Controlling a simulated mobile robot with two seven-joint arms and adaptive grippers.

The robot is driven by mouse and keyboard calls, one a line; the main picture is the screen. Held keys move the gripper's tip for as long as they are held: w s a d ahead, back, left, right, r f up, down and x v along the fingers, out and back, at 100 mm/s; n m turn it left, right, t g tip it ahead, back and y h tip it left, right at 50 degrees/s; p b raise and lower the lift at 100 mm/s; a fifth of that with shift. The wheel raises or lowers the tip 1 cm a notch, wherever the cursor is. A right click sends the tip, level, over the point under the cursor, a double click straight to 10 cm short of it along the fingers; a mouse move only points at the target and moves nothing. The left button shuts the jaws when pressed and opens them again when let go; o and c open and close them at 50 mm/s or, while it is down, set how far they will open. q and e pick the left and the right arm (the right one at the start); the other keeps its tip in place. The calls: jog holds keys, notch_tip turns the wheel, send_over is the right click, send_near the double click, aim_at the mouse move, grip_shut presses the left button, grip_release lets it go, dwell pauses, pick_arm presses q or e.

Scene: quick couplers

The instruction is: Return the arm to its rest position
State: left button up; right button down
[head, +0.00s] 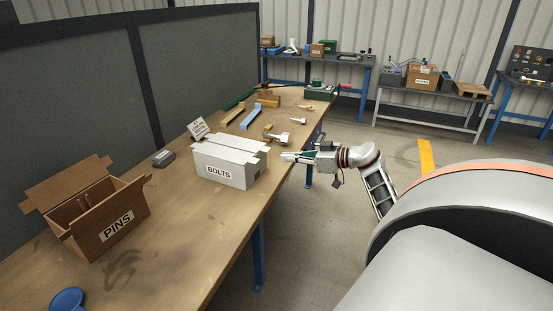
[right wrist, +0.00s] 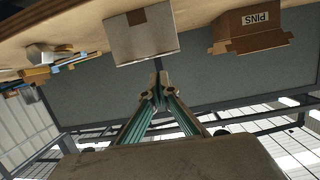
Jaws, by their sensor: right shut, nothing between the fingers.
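My right gripper (head: 286,157) is shut and empty. In the head view it is beside the right end of the white BOLTS box, over the table's right edge, with its arm reaching in from the right. In the right wrist view its fingertips (right wrist: 158,88) meet below the box. The left gripper is not in view. The white BOLTS box (head: 225,172) stands on the wooden table (head: 190,260) with its top flaps folded over; it also shows in the right wrist view (right wrist: 140,40).
An open brown PINS box (head: 113,228) stands at the table's left. A blue round object (head: 68,300) is at the near edge. Metal fittings (head: 278,138) and a blue piece (head: 250,117) lie behind the BOLTS box. A grey panel backs the table. The floor right of it is clear.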

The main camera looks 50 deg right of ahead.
jog(key=shift+v, duration=0.85)
jog(key=shift+r, duration=0.1)
